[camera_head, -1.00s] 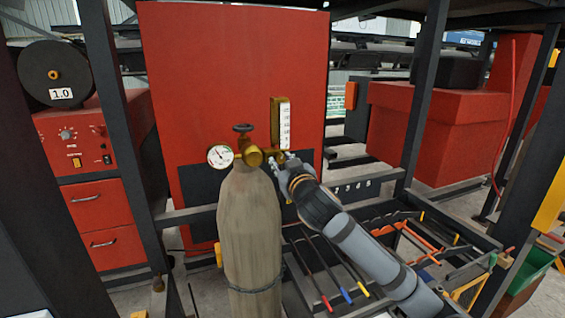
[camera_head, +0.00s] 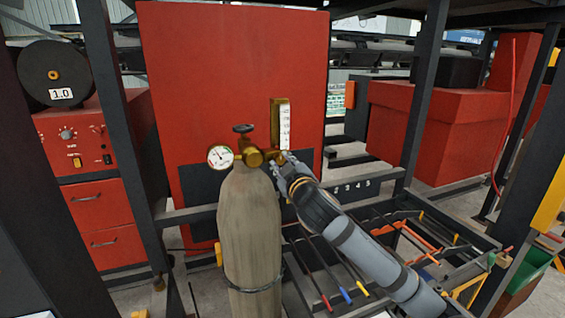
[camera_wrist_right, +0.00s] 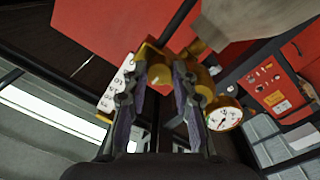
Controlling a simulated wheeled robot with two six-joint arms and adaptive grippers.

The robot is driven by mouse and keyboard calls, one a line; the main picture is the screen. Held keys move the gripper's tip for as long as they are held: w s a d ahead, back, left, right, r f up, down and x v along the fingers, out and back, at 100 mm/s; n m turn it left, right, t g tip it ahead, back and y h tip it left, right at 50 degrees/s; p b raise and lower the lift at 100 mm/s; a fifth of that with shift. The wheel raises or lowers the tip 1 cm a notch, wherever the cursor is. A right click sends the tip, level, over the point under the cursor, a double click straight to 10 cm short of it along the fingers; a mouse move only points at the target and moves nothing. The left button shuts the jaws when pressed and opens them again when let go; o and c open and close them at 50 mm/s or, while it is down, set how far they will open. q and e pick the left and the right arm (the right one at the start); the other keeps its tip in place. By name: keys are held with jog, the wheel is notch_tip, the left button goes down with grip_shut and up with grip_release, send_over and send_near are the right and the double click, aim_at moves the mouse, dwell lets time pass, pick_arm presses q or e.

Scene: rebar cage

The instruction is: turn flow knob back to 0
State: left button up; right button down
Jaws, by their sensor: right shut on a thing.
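My right gripper (camera_head: 283,162) is at the right side of the brass regulator (camera_head: 254,156), on top of the tan gas cylinder (camera_head: 250,235). In the right wrist view its two fingers (camera_wrist_right: 161,85) are on either side of the brass flow knob (camera_wrist_right: 159,73), shut on it. In the head view the gripper mostly hides the knob. The flowmeter with its white scale (camera_head: 285,127) stands upright just above; the scale also shows in the right wrist view (camera_wrist_right: 117,88). The knob's setting cannot be read. My left gripper is not in view.
A round white gauge (camera_head: 220,156) and a dark valve handwheel (camera_head: 242,128) are on the regulator. A red panel (camera_head: 220,70) stands behind. Dark frame posts (camera_head: 425,95) stand at both sides. Rods with coloured ends (camera_head: 346,294) lie in a rack below my arm.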

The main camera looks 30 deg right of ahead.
jog(key=n, duration=0.3)
jog(key=shift+n+p, duration=0.4)
jog(key=n+p, duration=0.1)
jog(key=n, duration=0.2)
jog(key=shift+n, duration=0.3)
jog(key=n+p, duration=0.1)
jog(key=n, duration=0.3)
jog(key=shift+t+y, duration=0.3)
jog(key=n+p, duration=0.1)
jog(key=n, duration=0.2)
jog(key=shift+n, duration=0.4)
jog(key=n, duration=0.5)
jog(key=shift+d+n+y, duration=0.1)
jog(key=shift+n+y, duration=0.2)
jog(key=n, duration=0.6)
jog(key=shift+n, duration=0.3)
jog(key=c, duration=1.1)
grip_release()
